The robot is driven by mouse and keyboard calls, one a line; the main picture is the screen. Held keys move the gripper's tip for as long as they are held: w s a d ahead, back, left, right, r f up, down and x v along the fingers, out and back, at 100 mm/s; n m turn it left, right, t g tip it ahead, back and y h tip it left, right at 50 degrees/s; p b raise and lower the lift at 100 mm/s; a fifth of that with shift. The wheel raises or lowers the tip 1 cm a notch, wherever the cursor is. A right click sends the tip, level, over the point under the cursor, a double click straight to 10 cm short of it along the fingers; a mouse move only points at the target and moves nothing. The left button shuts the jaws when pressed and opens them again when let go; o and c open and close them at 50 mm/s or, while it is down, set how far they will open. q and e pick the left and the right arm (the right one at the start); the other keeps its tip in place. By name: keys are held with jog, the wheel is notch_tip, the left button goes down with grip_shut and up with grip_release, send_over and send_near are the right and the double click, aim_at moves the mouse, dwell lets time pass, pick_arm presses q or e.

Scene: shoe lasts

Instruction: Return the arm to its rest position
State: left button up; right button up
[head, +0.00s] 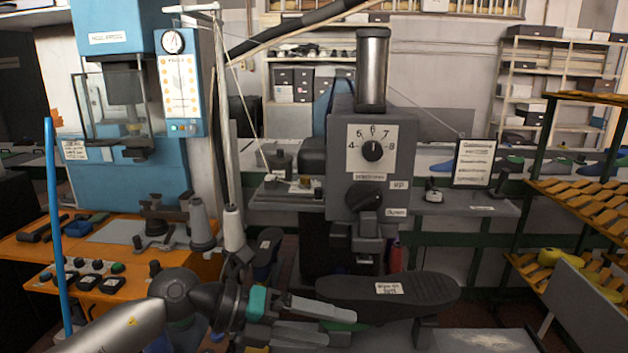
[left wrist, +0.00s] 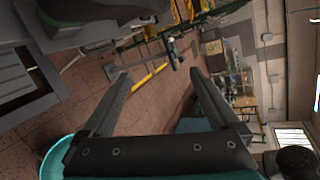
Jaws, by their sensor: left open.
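My left arm comes in from the lower left of the head view. My left gripper (head: 347,324) is at the bottom centre, pointing right, with its two grey fingers apart. In the left wrist view the fingers of the left gripper (left wrist: 160,80) are spread wide, and nothing is between them but distant floor and room. In the head view the fingers are close to a black shoe-shaped pad (head: 420,290) with a white label; I cannot tell whether they touch it. My right gripper is in neither view.
A grey machine (head: 372,205) with dials stands behind the pad. A blue press (head: 125,190) and an orange bench (head: 120,275) with tools are at left. A green-framed rack (head: 515,225) with orange pieces is at right. A teal round rim (left wrist: 55,160) shows in the wrist view.

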pick_arm(q)
jog(key=d+r+n+t+h, duration=0.3)
jog(key=r+n+t+h, duration=0.25)
jog(key=r, duration=0.25)
jog(key=w+a+r+n+t+y, duration=0.2)
jog(key=w+a+n+t+y, duration=0.3)
jog(key=n+t, duration=0.7)
jog(key=s+a+f+n+g+y, duration=0.2)
jog(key=a+f+n+y, duration=0.5)
jog(key=f+n, duration=0.1)
jog(key=s+a+f+n+g+y, duration=0.3)
jog(key=a+f+n+y, duration=0.3)
jog(key=f+n+y, duration=0.1)
jog(key=s+a+f+n+g, duration=0.1)
jog(key=s+f+n+g, duration=0.1)
jog(key=s+f+g, duration=0.55)
jog(key=s+a+f+n+g, duration=0.1)
jog(key=s+f+n+g, duration=0.15)
jog(key=s+f, duration=0.85)
jog(key=s+f+g+b, duration=0.1)
jog(key=s+f+b, duration=0.15)
jog(key=f, duration=0.85)
jog(key=s+f+g+b, duration=0.1)
jog(key=s+f, duration=0.2)
jog(key=f, duration=0.9)
jog(key=s+a+f+m+g+b, duration=0.1)
jog(key=s+a+f+b, duration=0.2)
jog(key=s+f, duration=1.1)
jog(key=shift+s+f, duration=0.4)
jog(key=shift+f, duration=0.45)
